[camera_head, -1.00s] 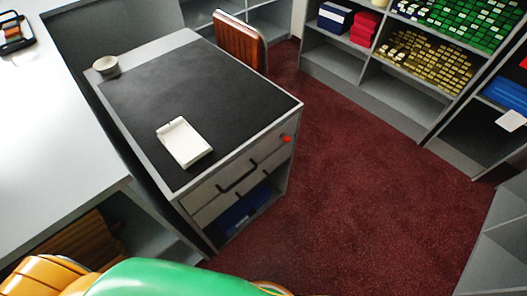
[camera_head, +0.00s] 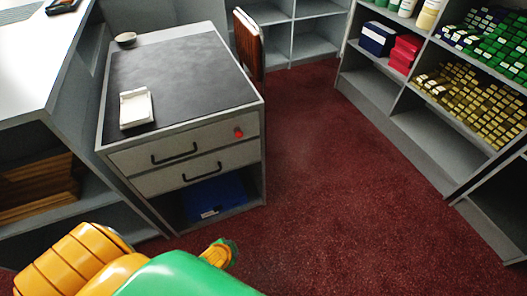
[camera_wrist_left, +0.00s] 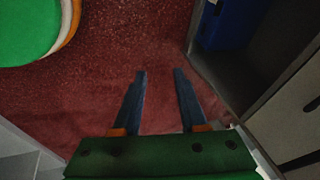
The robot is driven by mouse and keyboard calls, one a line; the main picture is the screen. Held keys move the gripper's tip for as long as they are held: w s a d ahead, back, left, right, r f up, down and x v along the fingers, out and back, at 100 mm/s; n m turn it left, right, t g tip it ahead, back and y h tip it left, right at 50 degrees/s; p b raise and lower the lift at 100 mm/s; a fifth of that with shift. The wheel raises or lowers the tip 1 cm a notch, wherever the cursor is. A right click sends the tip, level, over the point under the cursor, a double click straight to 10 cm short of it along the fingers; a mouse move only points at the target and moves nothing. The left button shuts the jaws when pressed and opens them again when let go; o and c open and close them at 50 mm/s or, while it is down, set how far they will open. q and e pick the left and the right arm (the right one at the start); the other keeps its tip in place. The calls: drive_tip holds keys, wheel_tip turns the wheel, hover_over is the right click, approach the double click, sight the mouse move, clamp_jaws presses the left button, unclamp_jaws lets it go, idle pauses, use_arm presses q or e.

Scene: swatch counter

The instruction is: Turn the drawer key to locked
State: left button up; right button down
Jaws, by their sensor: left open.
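The drawer key is a small red piece (camera_head: 239,132) on the right of the top drawer front (camera_head: 212,143) of the desk, in the head view. It is too small to tell how it is turned. The drawer has a dark handle to the left of the key. In the left wrist view my left gripper (camera_wrist_left: 158,72) is open and empty, its two blue fingers apart above the red carpet, beside the desk's open lower bay. The key does not show in that view. My right gripper is not in view.
The desk top (camera_head: 190,75) carries a white notepad (camera_head: 136,107) and a small bowl (camera_head: 125,39). A blue bin (camera_head: 215,197) sits in the lower bay. A brown chair (camera_head: 248,45) stands behind. Shelves line the right; the carpet (camera_head: 320,190) between is clear.

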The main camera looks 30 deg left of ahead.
use_arm(q)
drive_tip(key=w+a+r+m+t+y+b, duration=0.1)
drive_tip(key=w+a+r+m+t+b, duration=0.15)
drive_tip(key=w+b, duration=0.5)
drive_tip(key=w+a+r+m+t+y+b, duration=0.25)
drive_tip(key=w+t+b, duration=0.2)
drive_tip(key=w, duration=0.65)
drive_tip(key=w+a+r+m+t+y+b, duration=0.1)
drive_tip(key=w+a+r+t+y+b, duration=0.1)
drive_tip(key=r+b, duration=0.45)
drive_tip(key=w+a+r+t+y+b, duration=0.1)
drive_tip(key=r+t+b, duration=0.15)
drive_tip(key=r, duration=0.65)
drive_tip(key=r+b+x, duration=0.1)
drive_tip(key=x, duration=0.6)
drive_tip(key=shift+r, duration=0.15)
drive_tip(key=shift+y, duration=0.25)
clamp_jaws()
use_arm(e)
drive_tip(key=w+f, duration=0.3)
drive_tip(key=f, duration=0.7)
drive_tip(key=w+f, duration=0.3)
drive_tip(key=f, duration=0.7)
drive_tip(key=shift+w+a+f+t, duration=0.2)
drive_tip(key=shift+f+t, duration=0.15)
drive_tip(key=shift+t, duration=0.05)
